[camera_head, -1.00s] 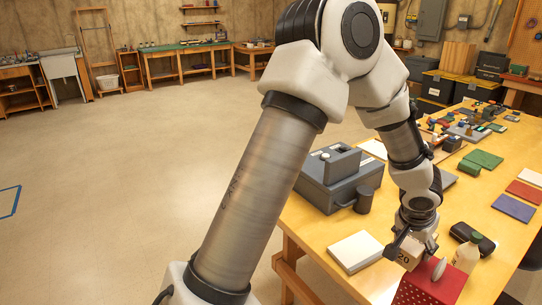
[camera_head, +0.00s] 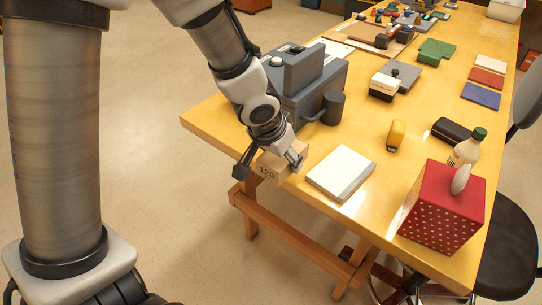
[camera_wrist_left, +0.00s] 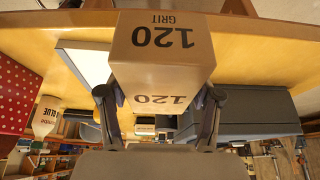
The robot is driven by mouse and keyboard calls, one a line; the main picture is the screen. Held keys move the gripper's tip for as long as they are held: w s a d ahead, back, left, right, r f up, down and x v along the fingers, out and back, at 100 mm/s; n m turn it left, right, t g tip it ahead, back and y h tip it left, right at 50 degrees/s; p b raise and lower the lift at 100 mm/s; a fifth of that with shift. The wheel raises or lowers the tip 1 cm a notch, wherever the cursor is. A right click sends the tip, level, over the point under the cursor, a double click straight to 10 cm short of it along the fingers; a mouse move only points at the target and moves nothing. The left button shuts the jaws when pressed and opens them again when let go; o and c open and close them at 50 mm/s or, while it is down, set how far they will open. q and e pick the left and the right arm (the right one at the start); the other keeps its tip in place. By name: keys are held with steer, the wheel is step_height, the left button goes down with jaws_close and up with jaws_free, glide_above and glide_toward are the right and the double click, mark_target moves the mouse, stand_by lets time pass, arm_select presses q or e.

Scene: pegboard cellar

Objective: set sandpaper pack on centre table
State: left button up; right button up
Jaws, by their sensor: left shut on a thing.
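The sandpaper pack is a tan box marked 120 (camera_head: 267,169); in the left wrist view it shows large, with "120 GRIT" on it (camera_wrist_left: 163,48). My left gripper (camera_head: 272,157) is shut on the pack, one finger on each side, as the left wrist view (camera_wrist_left: 160,97) also shows. The pack overlaps the near left edge of the yellow wooden table (camera_head: 372,125) in the head view; I cannot tell its exact height or whether it touches the table. My right gripper is not in view.
A white pad (camera_head: 341,172) lies just right of the pack. A grey machine (camera_head: 300,92) and grey mug (camera_head: 334,106) stand behind it. A red dotted tissue box (camera_head: 442,207), a bottle (camera_head: 467,148) and a yellow item (camera_head: 396,135) stand further right. Bare tabletop lies between them.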

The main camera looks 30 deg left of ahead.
arm_select(q)
steer(key=w+a+p, duration=0.1)
steer(key=w+a, duration=0.1)
steer(key=w+a+p, duration=0.1)
steer(key=w+a, duration=0.1)
steer(key=a, duration=0.1)
steer(key=w+a+f, duration=0.1)
steer(key=w+a, duration=0.1)
steer(key=w, duration=0.1)
steer(key=shift+a+p, duration=0.25)
steer(key=shift+p, duration=0.15)
steer(key=f, duration=0.1)
steer(key=f+b, duration=0.1)
steer(key=f, duration=0.1)
steer(key=shift+w+a+f+b, duration=0.2)
steer(key=shift+a+f+b, duration=0.05)
steer(key=shift+b, duration=0.15)
steer(key=shift+f, duration=0.25)
steer(key=shift+w, duration=0.15)
steer(key=shift+r, duration=0.1)
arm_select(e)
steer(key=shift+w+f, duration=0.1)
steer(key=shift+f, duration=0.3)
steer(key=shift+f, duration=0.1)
arm_select(q)
steer(key=shift+f, duration=0.2)
steer(key=o, duration=1.2)
steer(key=shift+o, duration=0.2)
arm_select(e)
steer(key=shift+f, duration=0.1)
